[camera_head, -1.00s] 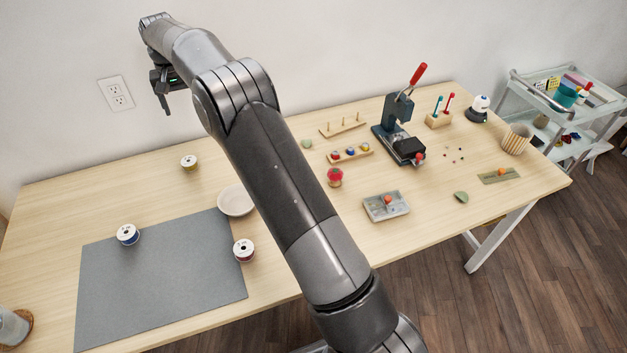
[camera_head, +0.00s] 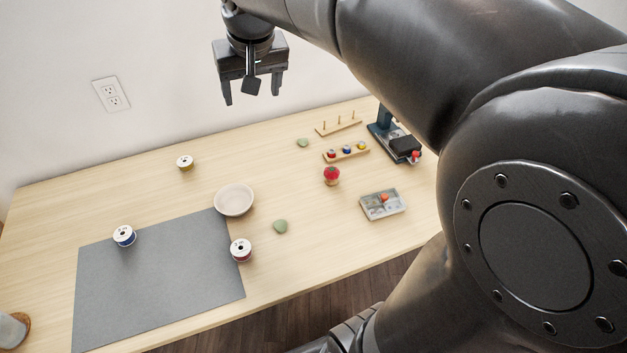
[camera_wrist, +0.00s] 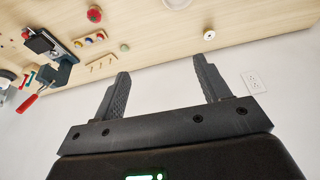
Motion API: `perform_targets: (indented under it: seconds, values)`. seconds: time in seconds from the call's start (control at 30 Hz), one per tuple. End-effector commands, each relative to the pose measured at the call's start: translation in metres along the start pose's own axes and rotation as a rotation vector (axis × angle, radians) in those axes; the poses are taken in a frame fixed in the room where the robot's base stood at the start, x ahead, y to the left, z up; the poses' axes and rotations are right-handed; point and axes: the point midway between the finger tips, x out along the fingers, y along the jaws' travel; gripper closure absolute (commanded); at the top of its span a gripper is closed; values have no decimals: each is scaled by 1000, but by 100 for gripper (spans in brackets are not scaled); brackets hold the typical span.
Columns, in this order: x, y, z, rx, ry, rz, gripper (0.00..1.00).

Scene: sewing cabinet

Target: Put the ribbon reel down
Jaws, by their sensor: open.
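My gripper (camera_head: 252,95) is open and empty, raised high near the wall above the back of the table. Its two fingers also show apart in the wrist view (camera_wrist: 162,68), with nothing between them. Three ribbon reels stand on the table, all apart from my gripper.
A pale bowl (camera_head: 234,201) stands at the mat's back right corner. A red pincushion (camera_head: 331,175), a grey tray (camera_head: 383,206), a spool rack (camera_head: 346,153) and a press (camera_head: 396,140) stand to the right. Bare wood lies around the yellow reel.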

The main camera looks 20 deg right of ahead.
Motion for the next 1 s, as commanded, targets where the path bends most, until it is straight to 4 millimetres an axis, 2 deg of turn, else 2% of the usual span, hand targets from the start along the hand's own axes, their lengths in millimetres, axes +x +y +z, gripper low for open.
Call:
perform_targets:
  seconds: [0.03,0.2,0.4,0.5,0.6,0.7,1.0]
  values:
    - [-7,7,21,2,17,2,31]
    - [-14,22,84,-1,64,10,31]
    - [-8,36,154,-4,115,22,31]
    - [-2,40,180,-7,132,27,31]
    - [3,43,196,-8,145,31,31]
    - [6,44,204,-8,151,33,31]
    - [7,44,206,-9,151,33,31]
